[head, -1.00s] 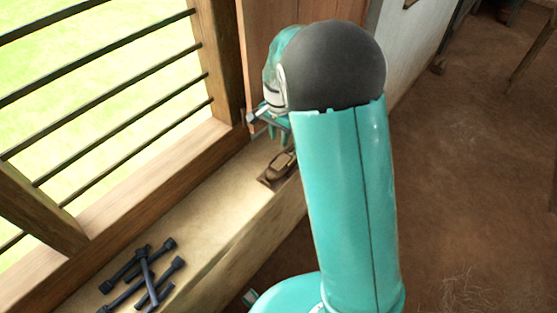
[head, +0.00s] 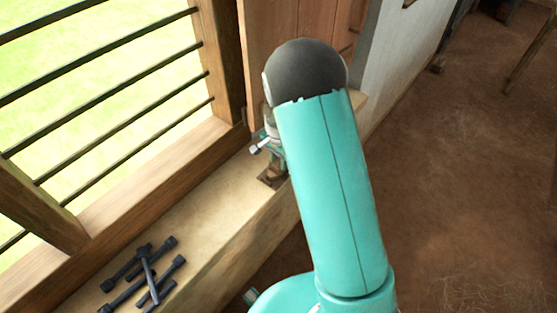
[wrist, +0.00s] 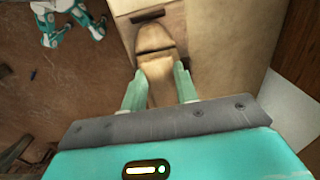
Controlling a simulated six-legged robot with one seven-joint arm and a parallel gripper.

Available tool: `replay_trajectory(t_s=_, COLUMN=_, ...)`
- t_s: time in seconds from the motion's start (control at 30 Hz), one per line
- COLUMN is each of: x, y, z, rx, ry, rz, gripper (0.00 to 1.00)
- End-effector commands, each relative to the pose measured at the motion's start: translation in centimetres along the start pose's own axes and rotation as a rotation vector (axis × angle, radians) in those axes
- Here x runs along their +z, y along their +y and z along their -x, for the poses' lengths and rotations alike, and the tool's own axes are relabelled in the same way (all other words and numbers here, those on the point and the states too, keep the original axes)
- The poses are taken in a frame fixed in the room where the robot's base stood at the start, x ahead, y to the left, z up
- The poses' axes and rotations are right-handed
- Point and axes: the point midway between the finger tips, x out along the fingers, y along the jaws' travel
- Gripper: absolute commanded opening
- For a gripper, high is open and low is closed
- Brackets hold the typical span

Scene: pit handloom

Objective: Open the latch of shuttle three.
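A brown wooden shuttle (wrist: 156,68) shows in the wrist view, long and tapered, with a dark band across it and a dark slot near its far end. My gripper (wrist: 160,82) has its two pale green fingers apart, one on each side of the shuttle's near part. I cannot tell whether either finger touches it. In the head view a small part of the shuttle's dark brown seat (head: 271,179) shows on the ledge, and my arm hides most of the gripper. No number on the shuttle is readable, and I cannot make out the latch's state.
The pale ledge (head: 215,205) runs below a barred window (head: 110,110). Several dark rods with thick ends (head: 145,275) lie on its near part. A wooden shutter (head: 290,25) stands behind my arm. The brown floor (head: 450,170) to the right is open.

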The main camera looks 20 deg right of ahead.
Motion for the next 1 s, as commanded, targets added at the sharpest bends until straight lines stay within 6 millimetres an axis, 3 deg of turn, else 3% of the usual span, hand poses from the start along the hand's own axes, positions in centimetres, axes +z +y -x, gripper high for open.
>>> replay_trajectory(t_s=0.03, x=0.0, y=0.0, z=0.01, rx=0.0, ry=0.0, rz=0.0, gripper=0.28)
replay_trajectory(t_s=0.17, x=0.0, y=0.01, z=0.02, rx=0.0, ry=0.0, rz=0.0, gripper=0.02)
replay_trajectory(t_s=0.2, x=0.0, y=0.01, z=0.02, rx=0.0, ry=0.0, rz=0.0, gripper=0.0)
replay_trajectory(t_s=0.67, x=-0.05, y=0.02, z=0.06, rx=0.0, ry=0.001, rz=0.058, gripper=0.0)
replay_trajectory(t_s=1.0, x=-0.05, y=-0.01, z=0.07, rx=-0.001, ry=0.0, rz=0.29, gripper=0.0)
